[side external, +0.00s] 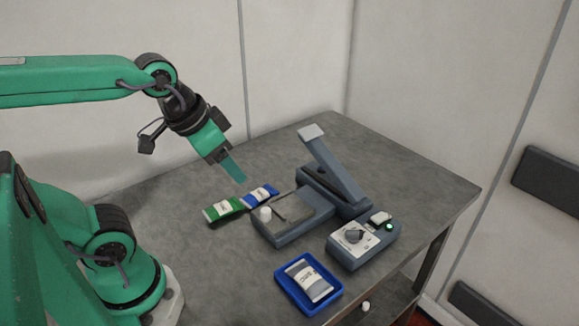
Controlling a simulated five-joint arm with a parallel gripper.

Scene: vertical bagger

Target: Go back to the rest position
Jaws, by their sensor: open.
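My gripper (232,170) hangs above the table at the end of my green arm, pointing down and to the right. Its jaws are open and nothing shows between them. It is above and apart from a green bag (223,209) and a blue bag (261,195), which lie side by side on the table to the left of the grey bagger (295,225). The bagger's hinged arm (332,165) is raised at a slant. No rest position is marked in this view.
A blue tray (281,279) at the front holds a white and grey bag (309,281). A control box (360,250) with a knob and a lit green button stands right of it. The grey table (150,215) is bare at the left and back. Walls stand behind.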

